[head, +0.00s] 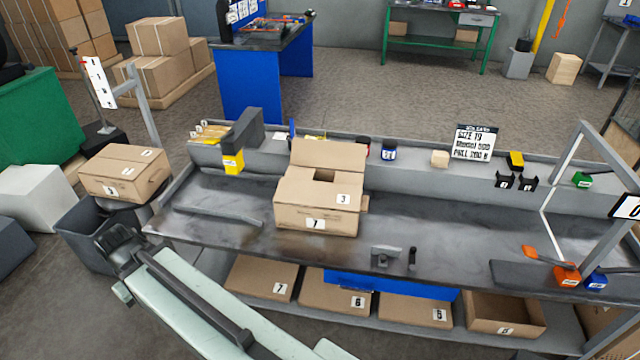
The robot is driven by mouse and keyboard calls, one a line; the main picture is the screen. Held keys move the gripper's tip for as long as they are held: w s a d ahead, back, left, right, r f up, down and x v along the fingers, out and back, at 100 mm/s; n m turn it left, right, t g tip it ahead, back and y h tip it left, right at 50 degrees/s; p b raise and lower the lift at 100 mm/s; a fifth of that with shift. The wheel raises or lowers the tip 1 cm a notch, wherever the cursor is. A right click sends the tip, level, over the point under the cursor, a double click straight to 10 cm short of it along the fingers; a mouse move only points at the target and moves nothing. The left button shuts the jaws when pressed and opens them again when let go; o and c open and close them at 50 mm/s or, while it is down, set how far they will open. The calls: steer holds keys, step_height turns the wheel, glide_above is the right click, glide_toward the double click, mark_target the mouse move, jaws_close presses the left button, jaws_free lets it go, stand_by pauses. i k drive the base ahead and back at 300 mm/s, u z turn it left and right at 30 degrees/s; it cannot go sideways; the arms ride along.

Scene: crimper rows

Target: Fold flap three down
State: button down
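A brown cardboard box (295,215) stands on the grey workbench, with a label reading 7 or 1 on its front. Its back flap (328,153) stands up, leaning back. A label "3" (343,199) shows at the box's front right, on what looks like the near flap; I cannot tell its exact angle. A dark gap (324,175) into the box shows between the flaps. A small piece of cardboard (364,204) sticks out at the right side. My gripper (118,238) is at the left, apart from the box and off the bench's left end; its finger opening is unclear.
The workbench (420,235) is mostly clear right of the box. A small grey fixture (386,256) sits near its front edge. A yellow-and-grey dispenser (235,150) stands behind left. Another carton (124,172) stands at the left above a dark bin (85,245).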

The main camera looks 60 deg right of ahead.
mark_target(289, 191)
steer(key=k, duration=1.15)
steer(key=z, duration=0.55)
steer(key=i, duration=1.45)
steer(key=u, duration=0.3)
